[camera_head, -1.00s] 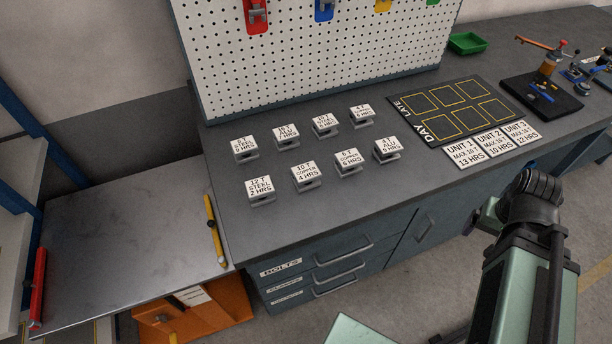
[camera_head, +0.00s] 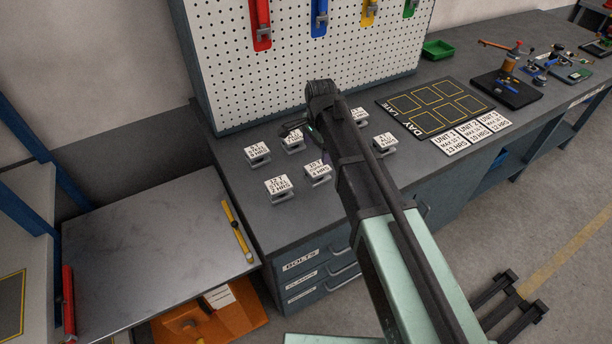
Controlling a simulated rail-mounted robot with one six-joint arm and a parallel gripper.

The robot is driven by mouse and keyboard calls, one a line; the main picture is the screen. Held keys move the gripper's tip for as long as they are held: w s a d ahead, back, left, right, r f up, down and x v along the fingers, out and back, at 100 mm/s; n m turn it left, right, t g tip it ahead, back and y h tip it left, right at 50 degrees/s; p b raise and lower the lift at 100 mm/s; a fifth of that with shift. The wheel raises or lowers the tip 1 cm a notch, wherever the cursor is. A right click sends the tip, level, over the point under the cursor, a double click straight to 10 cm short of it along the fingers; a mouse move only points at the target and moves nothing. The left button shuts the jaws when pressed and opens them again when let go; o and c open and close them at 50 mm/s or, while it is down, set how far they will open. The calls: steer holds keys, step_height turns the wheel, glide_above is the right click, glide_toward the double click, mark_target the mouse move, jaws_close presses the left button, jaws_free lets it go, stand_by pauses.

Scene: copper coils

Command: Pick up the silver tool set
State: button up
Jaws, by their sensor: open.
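Nothing in view can be clearly told as a silver tool set. Several small grey metal blocks with white labels stand on the dark bench. They include a steel-labelled one at back left (camera_head: 257,153), an ALU one (camera_head: 293,141), a 12 T steel one (camera_head: 279,187), a copper one (camera_head: 317,171), an ALU one (camera_head: 384,142) and a small one at the back (camera_head: 359,117). My gripper (camera_head: 294,128) is open, above the back-row ALU block and partly in front of it. Its fingers are small and dark here. My arm hides the other blocks in the middle.
A pegboard (camera_head: 300,70) with coloured hanging tools rises behind. A black DAY/LATE board (camera_head: 436,104) and UNIT cards (camera_head: 470,134) lie to the right, with a green tray (camera_head: 437,49) beyond. A lower metal table (camera_head: 150,250) with a yellow bar (camera_head: 237,232) stands left.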

mark_target(318, 168)
step_height(318, 168, down, 11)
steer(key=b, duration=1)
steer(key=shift+r, duration=0.2)
steer(key=shift+c, duration=0.3)
steer(key=c, duration=1.2)
step_height(318, 168, up, 20)
steer(key=p, duration=2)
steer(key=shift+r, duration=0.1)
